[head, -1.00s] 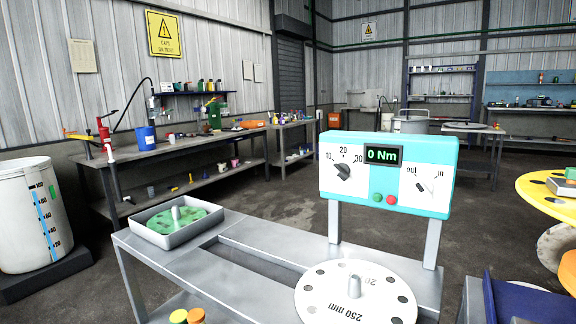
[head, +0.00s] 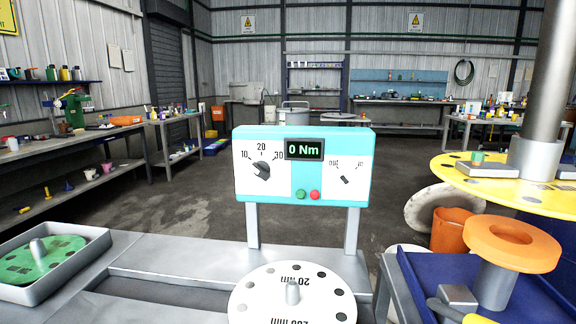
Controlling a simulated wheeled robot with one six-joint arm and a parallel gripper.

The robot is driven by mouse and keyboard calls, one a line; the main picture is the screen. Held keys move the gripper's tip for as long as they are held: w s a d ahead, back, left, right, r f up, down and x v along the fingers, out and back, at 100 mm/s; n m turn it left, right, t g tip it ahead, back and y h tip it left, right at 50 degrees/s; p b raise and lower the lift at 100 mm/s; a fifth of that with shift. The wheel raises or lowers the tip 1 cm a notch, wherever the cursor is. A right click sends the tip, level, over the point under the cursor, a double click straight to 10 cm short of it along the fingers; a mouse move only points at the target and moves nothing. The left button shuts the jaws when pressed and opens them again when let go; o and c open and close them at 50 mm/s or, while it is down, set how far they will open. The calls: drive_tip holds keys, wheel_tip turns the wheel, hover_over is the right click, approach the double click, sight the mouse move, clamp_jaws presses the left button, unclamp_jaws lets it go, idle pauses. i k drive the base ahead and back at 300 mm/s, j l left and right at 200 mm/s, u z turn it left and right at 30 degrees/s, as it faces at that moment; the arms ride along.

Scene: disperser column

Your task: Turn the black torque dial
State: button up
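The black torque dial (head: 262,170) sits on the left part of a teal and white control panel (head: 243,138). Its scale reads 10, 20 and 30. The display (head: 304,150) beside it reads 0 Nm. A green button (head: 300,194) and a red button (head: 315,195) are below the display. The panel stands on two grey posts above a metal bench. My gripper is not in view.
A white disc (head: 258,291) with holes and a centre peg lies on the bench in front of the panel. A grey tray (head: 98,238) with a green disc is at left. At right are an orange ring (head: 512,241), a blue surface and a yellow round table (head: 480,181).

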sight(261, 168)
drive_tip(key=i+l+z, duration=0.6)
drive_tip(key=i+l, duration=0.15)
